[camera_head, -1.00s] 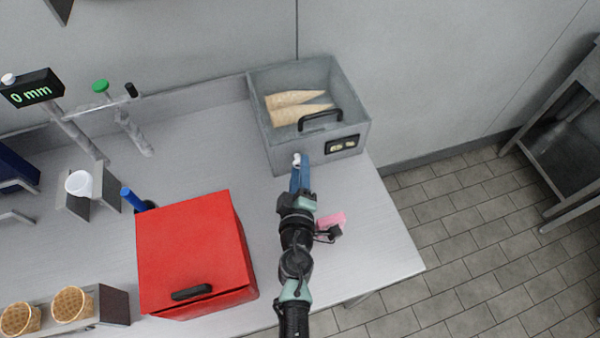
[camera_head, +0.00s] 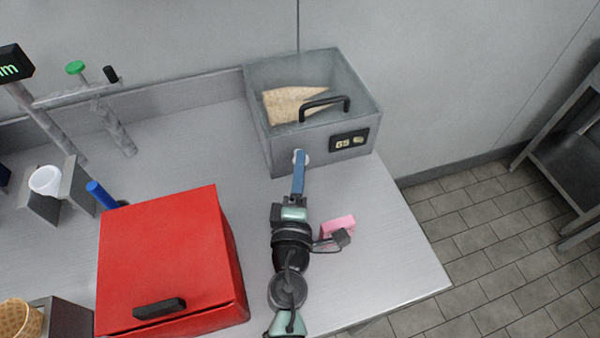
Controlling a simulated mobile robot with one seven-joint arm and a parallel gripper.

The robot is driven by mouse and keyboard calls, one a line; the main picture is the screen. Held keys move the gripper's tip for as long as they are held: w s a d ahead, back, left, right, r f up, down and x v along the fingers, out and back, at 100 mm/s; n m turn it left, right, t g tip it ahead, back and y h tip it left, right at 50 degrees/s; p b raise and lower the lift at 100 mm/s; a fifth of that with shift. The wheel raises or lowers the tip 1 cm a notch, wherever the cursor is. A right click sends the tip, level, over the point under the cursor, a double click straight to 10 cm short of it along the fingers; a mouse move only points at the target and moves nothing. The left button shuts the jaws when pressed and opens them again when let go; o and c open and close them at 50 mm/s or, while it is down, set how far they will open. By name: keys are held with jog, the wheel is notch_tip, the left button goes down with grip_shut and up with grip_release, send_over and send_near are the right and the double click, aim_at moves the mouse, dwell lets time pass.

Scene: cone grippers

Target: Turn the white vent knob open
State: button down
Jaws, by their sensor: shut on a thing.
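The white vent knob (camera_head: 301,155) is on the front face of the grey clear-topped box (camera_head: 285,147), left of its display. Only a small part of the knob shows past my fingers. My gripper (camera_head: 299,160), with blue fingers, reaches the knob from the front and is shut on it. How far the knob is turned cannot be told. The box has a black handle and a lit display (camera_head: 349,140) that seems to start with 65. Cones (camera_head: 296,103) lie inside it.
A red box (camera_head: 165,260) with a black handle stands left of my arm. A pink block (camera_head: 338,226) lies just right of my wrist. A blue stick (camera_head: 101,195), a white cup (camera_head: 45,181) and a green-topped stand (camera_head: 76,67) are at left. The counter's right end is bare.

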dwell(0.4)
jog(key=c, duration=0.5)
grip_release()
jog(key=s+b, duration=0.1)
jog(key=s, duration=0.3)
jog(key=s+b, duration=0.1)
jog(key=s, duration=0.3)
jog(key=s+a+b, duration=0.1)
jog(key=s, duration=0.3)
jog(key=shift+s+f+b, duration=0.1)
jog(key=shift+f+b, duration=0.1)
jog(key=shift+b, duration=0.2)
jog(key=shift+s+r, duration=0.15)
jog(key=shift+s, duration=0.25)
